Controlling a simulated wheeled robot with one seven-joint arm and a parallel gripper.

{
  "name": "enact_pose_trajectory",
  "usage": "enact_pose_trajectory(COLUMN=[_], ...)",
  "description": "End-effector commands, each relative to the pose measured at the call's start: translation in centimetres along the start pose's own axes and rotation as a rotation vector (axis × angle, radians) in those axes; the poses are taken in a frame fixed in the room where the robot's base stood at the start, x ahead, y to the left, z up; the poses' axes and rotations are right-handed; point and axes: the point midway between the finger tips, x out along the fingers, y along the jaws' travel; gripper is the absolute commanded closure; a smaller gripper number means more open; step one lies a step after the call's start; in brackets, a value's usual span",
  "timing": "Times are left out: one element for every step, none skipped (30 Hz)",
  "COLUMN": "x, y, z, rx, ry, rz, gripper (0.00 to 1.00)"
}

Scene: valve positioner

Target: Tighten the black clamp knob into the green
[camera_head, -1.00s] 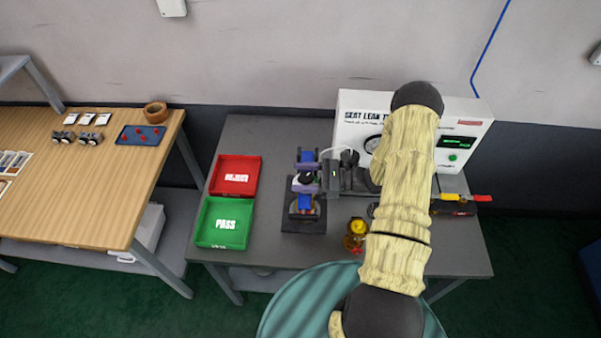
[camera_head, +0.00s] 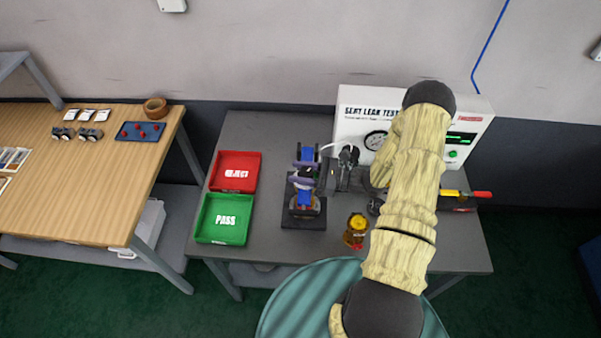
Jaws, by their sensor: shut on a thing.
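The clamp fixture (camera_head: 304,213) stands on the grey bench with blue parts of a valve (camera_head: 304,198) in it. My gripper (camera_head: 305,178) reaches in from the right at the fixture's upper middle. Its fingers are shut on what appears to be the black clamp knob, which the fingers mostly hide. The contact is small and hard to make out. No green mark on the clamp can be made out.
A red reject tray (camera_head: 235,186) and a green pass tray (camera_head: 222,240) lie left of the fixture. The white seat leak tester (camera_head: 352,100) stands behind, partly covered by my arm. A yellow-topped amber bottle (camera_head: 355,241) and a red-yellow-handled tool (camera_head: 470,194) are to the right.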

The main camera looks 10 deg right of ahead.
Motion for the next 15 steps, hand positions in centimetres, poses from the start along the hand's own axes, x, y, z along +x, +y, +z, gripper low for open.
enact_pose_trajectory(x=[-0.15, -0.11, -0.15, -0.12, -0.14, -0.11, -0.13, -0.11, -0.09, -0.11, -0.11, -0.11, -0.11, -0.11, -0.1], y=[-0.06, -0.12, -0.16, -0.19, -0.22, -0.25, -0.3, -0.33, -0.33, -0.38, -0.4, -0.44, -0.44, -0.44, -0.44], z=[-0.05, -0.02, -0.02, 0.01, 0.0, 0.05, 0.05, 0.05, 0.04, 0.04, 0.06, 0.07, 0.07, 0.07, 0.06], rx=[0.004, 0.003, 0.004, 0.005, 0.005, 0.005, 0.004, 0.004, 0.004, 0.003, 0.002, 0.001, 0.001, 0.0, 0.0], ry=[-0.003, -0.004, -0.003, -0.004, -0.003, -0.004, -0.003, -0.003, -0.002, -0.002, -0.002, -0.001, -0.001, 0.0, 0.0], rz=[-0.046, -0.072, -0.108, -0.134, -0.159, -0.19, -0.211, -0.23, -0.251, -0.265, -0.276, -0.287, -0.292, -0.295, -0.296], gripper=[0.84, 0.84, 0.84, 0.84, 0.84, 0.84, 0.84, 0.84, 0.84, 0.84, 0.84, 0.84, 0.84, 0.84, 0.84])
